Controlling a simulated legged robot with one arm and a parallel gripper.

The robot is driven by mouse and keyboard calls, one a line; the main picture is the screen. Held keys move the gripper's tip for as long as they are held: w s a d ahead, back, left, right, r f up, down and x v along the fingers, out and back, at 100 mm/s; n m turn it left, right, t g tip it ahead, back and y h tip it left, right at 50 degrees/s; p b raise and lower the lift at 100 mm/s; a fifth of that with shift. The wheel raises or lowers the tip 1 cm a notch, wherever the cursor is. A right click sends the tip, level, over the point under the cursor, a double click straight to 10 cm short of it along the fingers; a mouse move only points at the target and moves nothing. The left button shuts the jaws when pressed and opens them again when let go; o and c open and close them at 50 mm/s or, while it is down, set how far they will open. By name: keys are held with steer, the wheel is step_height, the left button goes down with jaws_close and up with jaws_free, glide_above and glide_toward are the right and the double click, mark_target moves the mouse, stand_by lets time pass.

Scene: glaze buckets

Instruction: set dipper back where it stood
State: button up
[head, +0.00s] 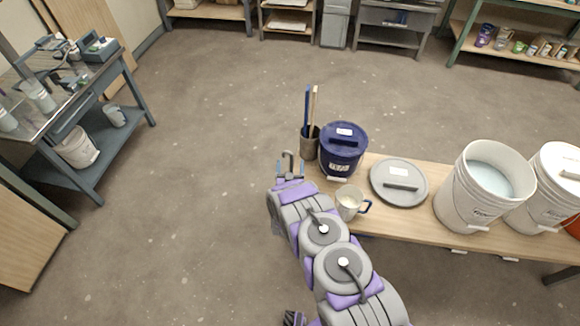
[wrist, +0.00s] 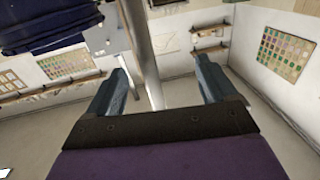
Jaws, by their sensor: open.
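A grey metal rod with a hooked top, which looks like the dipper's handle (head: 291,156), stands at my gripper (head: 290,170) in the head view, left of the navy bucket. In the wrist view the rod (wrist: 143,50) passes between the spread fingers of my gripper (wrist: 165,85), nearer the left one. My gripper is open, with a gap between the rod and the right finger. The dipper's lower end is hidden, so I cannot tell what it rests on.
The bench holds a navy lidded bucket (head: 343,148), a brush pot (head: 309,143), a cream mug (head: 349,202), a grey lid (head: 399,182), an open white bucket (head: 484,185) and a lidded white bucket (head: 548,190). Floor left of the bench is clear.

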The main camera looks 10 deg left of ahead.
steer(key=shift+f+b, duration=0.1)
steer(key=shift+b, duration=0.2)
steer(key=s+d+p, duration=0.1)
steer(key=s+p, duration=0.4)
steer(key=s, duration=0.9)
steer(key=shift+s+d+p, duration=0.3)
steer(key=shift+s, duration=0.1)
stand_by(0.8)
stand_by(0.6)
